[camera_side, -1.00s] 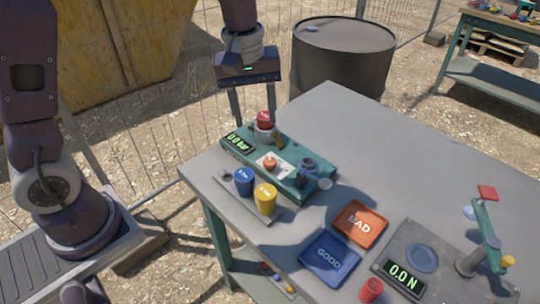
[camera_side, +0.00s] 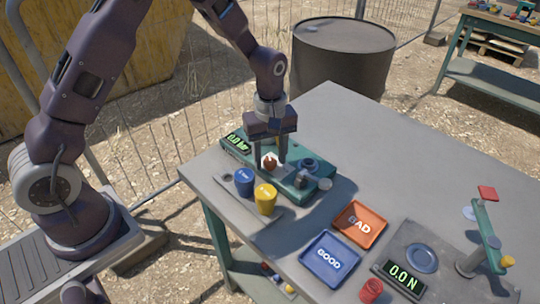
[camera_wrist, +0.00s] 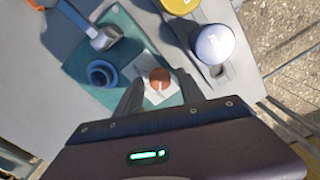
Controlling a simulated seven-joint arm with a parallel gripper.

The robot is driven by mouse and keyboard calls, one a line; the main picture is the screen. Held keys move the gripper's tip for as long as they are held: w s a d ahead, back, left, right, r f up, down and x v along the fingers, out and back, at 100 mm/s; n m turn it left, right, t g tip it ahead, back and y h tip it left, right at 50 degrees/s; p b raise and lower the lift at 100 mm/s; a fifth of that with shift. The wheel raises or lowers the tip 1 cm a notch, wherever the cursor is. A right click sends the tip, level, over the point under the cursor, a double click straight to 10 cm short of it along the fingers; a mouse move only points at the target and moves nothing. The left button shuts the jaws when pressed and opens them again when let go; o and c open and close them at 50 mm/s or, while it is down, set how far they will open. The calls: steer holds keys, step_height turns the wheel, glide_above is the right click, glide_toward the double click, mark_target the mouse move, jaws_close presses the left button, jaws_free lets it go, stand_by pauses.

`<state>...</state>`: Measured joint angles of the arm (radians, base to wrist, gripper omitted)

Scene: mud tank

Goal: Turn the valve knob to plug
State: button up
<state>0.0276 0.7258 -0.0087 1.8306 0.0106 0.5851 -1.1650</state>
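The valve knob (camera_side: 270,163) is a small orange-brown knob on a white plate set in the green panel (camera_side: 314,186). In the wrist view the knob (camera_wrist: 160,79) sits between the two finger ends with a narrow gap on each side. My gripper (camera_side: 270,167) points down over the plate, its fingers apart on either side of the knob. It is open and holds nothing. I cannot tell whether a finger touches the knob. The plate's markings are too small to read.
Blue (camera_side: 244,181) and yellow (camera_side: 266,198) cups stand just in front of the panel. A blue ring fitting (camera_side: 309,165) is on the panel to the right. Orange BAD (camera_side: 378,238) and blue GOOD (camera_side: 313,275) trays lie nearer. The table's back right is clear.

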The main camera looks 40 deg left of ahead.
jaws_close()
steer(key=shift+m, duration=0.3)
steer(key=m, duration=0.4)
steer(key=shift+m, duration=0.4)
steer(key=m, duration=0.9)
steer(key=shift+w+m, duration=0.1)
steer(key=shift+m, duration=2.6)
